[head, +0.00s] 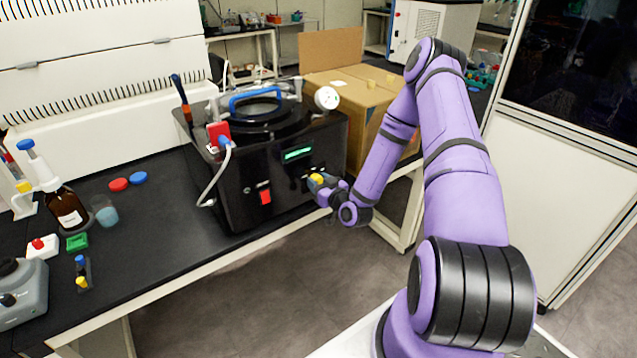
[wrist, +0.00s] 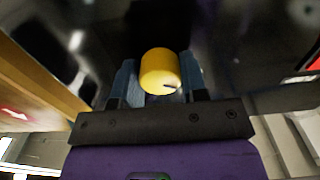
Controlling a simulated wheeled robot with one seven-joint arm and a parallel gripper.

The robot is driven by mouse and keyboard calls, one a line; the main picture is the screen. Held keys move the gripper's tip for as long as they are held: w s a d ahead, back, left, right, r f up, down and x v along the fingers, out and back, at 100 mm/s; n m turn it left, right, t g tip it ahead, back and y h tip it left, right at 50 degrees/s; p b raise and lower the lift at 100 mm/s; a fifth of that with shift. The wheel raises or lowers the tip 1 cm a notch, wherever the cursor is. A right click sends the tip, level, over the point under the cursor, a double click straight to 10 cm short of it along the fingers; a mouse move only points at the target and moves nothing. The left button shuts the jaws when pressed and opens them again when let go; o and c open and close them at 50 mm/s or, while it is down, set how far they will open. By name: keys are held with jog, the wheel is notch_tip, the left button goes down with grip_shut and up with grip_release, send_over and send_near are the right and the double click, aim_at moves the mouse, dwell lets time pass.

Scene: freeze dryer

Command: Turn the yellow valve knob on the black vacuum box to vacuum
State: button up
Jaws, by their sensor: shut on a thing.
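The black vacuum box (head: 240,180) stands on the dark bench top, with a lit green display and a red switch on its front. The yellow valve knob (head: 318,179) is on the lower right of its front face. In the wrist view the yellow knob (wrist: 160,71) sits between the two blue-grey fingers and shows a small dark mark near its lower edge. My gripper (head: 320,181) is shut on the knob, with a finger on each side (wrist: 160,80). Any position labels around the knob cannot be read.
An open cardboard box (head: 350,95) stands right behind the vacuum box. A white cabinet (head: 560,190) is at right. The floor before the bench is clear.

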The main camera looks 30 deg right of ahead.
jog(key=m, duration=1.1)
jog(key=shift+f+m, duration=0.1)
jog(key=shift+m, duration=0.3)
jog(key=m, duration=1.1)
jog(key=shift+m, duration=0.3)
jog(key=o, duration=0.9)
jog(key=s, duration=1.1)
jog(key=shift+d, duration=0.2)
